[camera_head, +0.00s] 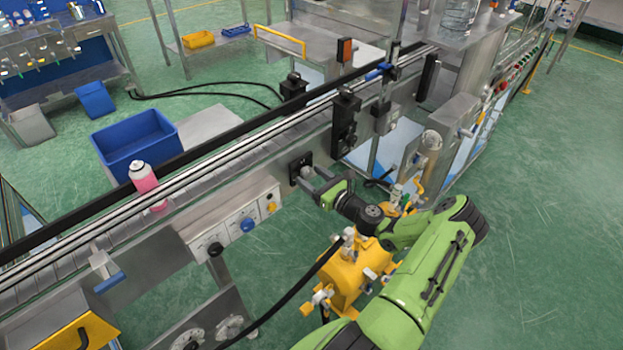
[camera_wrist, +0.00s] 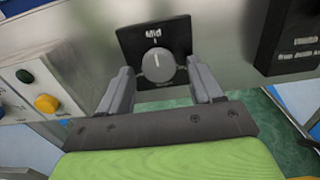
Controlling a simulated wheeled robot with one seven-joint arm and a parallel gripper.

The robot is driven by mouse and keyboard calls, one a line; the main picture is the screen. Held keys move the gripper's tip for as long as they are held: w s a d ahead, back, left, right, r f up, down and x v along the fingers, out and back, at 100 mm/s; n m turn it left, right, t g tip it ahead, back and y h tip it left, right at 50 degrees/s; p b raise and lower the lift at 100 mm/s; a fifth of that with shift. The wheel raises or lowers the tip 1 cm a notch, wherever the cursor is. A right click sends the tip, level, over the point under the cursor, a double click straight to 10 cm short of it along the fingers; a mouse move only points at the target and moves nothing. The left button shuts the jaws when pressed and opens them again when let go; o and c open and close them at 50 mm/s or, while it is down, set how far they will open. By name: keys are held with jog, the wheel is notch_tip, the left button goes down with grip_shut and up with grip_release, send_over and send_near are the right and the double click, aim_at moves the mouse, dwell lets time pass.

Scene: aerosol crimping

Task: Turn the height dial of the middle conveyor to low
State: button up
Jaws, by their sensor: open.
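The height dial (camera_wrist: 158,65) is a round grey knob on a black square plate (camera_wrist: 177,38) marked "Mid" on the conveyor's metal side. A white line on the knob points up toward "Mid". In the wrist view my gripper (camera_wrist: 160,78) is open, with one grey finger on each side of the knob. I cannot tell whether the fingers touch it. In the head view the black plate (camera_head: 298,167) shows on the side of the conveyor (camera_head: 225,160), with my gripper (camera_head: 306,180) right in front of it; the knob is mostly hidden there.
A control panel with a yellow button (camera_wrist: 46,103) is left of the dial, and a black box (camera_wrist: 290,35) is to its right. A pink bottle (camera_head: 145,180) stands on the conveyor. A yellow machine (camera_head: 352,275) stands close below my arm. A blue bin (camera_head: 135,143) is behind the conveyor.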

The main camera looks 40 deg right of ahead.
jog(key=shift+w, duration=0.3)
jog(key=shift+c, duration=0.5)
jog(key=c, duration=1)
jog(key=shift+o, duration=0.2)
jog(key=shift+n, duration=0.3)
